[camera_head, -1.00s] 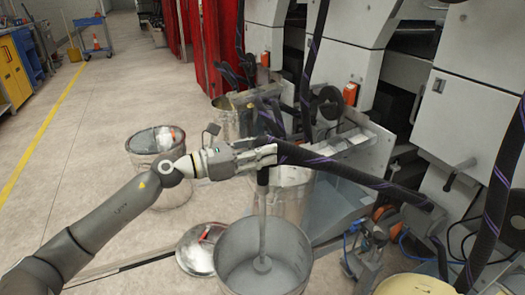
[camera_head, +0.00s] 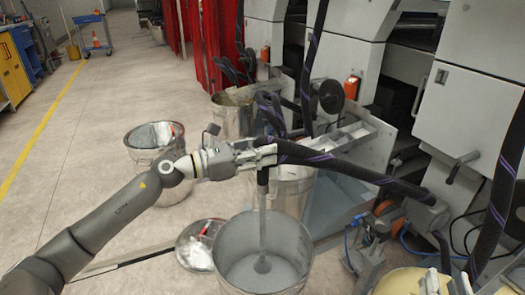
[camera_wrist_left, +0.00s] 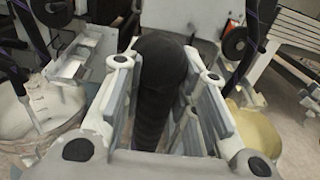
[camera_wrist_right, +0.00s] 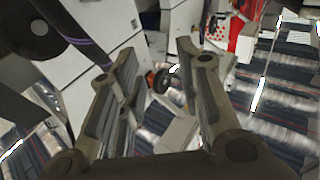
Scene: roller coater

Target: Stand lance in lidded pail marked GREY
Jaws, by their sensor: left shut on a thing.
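The lance, a grey tube (camera_head: 263,215) on a black hose (camera_head: 325,160) with purple stripes, hangs roughly upright. My left gripper (camera_head: 264,154) is shut around its dark upper part; in the left wrist view the dark grip (camera_wrist_left: 160,85) lies between the fingers. The lance's lower end is inside the open grey-walled pail (camera_head: 225,240); whether it touches the bottom is unclear. A metal pail (camera_head: 160,185) at left bears a lid (camera_head: 150,134) with a red part. No marking GREY is readable. In the right wrist view my right gripper (camera_wrist_right: 155,90) is open and empty.
A round lid (camera_head: 195,255) lies on the floor left of the open pail. More metal pails (camera_head: 233,120) stand behind, along the machine (camera_head: 465,110). A yellowish round surface (camera_head: 402,283) is at lower right.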

